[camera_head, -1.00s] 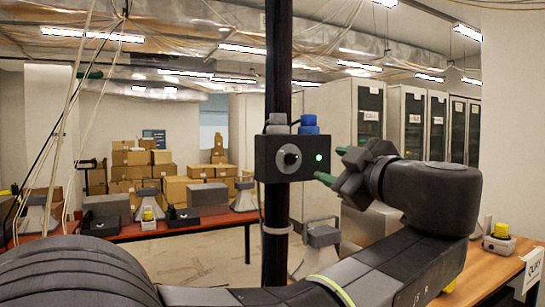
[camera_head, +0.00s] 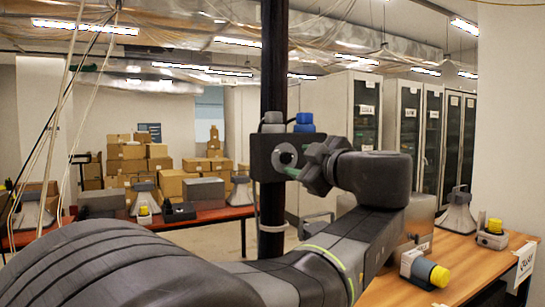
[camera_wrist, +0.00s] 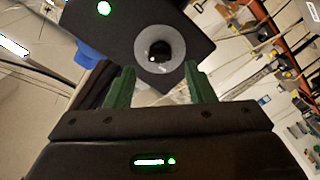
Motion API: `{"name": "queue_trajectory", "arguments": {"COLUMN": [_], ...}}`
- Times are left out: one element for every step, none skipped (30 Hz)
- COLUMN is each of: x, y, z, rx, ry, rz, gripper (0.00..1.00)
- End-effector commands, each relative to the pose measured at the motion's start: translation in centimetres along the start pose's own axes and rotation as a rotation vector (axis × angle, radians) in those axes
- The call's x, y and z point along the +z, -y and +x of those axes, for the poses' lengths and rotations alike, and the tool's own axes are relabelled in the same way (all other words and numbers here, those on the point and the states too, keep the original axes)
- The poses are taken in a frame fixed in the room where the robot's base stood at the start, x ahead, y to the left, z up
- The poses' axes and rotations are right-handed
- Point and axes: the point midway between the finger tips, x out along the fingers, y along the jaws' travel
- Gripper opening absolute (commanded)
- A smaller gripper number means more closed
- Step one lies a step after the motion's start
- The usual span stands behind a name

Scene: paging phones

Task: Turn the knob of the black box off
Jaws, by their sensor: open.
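The black box (camera_head: 262,157) is mounted on a dark vertical post in the head view. Its round knob (camera_head: 284,156) has a grey ring and dark centre. In the wrist view the knob (camera_wrist: 160,56) lies just beyond and between the two green fingertips, with the box face (camera_wrist: 120,22) behind it. My gripper (camera_head: 302,162) is open in front of the knob. The fingers (camera_wrist: 159,78) stand either side of it; I cannot tell whether they touch it.
Blue and grey connectors (camera_head: 304,122) sit on top of the box. A wooden table (camera_head: 455,262) with a yellow-capped device (camera_head: 425,270) is at right. A red table (camera_head: 205,216) with devices stands behind at left. Cabinets (camera_head: 410,120) line the back right.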

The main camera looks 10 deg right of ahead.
Motion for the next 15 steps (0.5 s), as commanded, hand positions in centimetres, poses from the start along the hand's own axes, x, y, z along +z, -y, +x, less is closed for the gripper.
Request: {"name": "queue_trajectory", "arguments": {"x": [-0.1, -0.1, -0.2, -0.1, -0.1, -0.1, -0.1, -0.1, -0.1, -0.1, -0.1, -0.1, -0.1, -0.1, -0.1], "y": [0.0, 0.0, 0.1, 0.0, 0.0, 0.0, 0.0, 0.0, 0.0, 0.0, 0.0, 0.0, 0.0, 0.0, 0.0], "z": [0.8, 1.2, 1.7, 2.1, 2.4, 2.9, 3.1, 3.4, 3.6, 3.8, 3.9, 4.1, 4.1, 4.2, 4.2], "rx": [-0.004, -0.003, -0.004, -0.003, -0.003, -0.003, -0.002, -0.002, -0.002, -0.002, -0.001, -0.001, 0.000, 0.000, 0.000], "ry": [-0.003, -0.003, -0.003, -0.002, -0.002, -0.002, -0.001, -0.001, -0.001, -0.001, -0.001, 0.000, 0.000, 0.000, 0.000], "rz": [0.001, 0.000, 0.000, 0.000, 0.000, 0.000, 0.000, 0.000, 0.000, 0.000, 0.000, -0.001, -0.001, -0.001, -0.001], "gripper": [0.49, 0.49, 0.49, 0.49, 0.49, 0.49, 0.49, 0.49, 0.49, 0.49, 0.49, 0.49, 0.49, 0.49, 0.49]}}
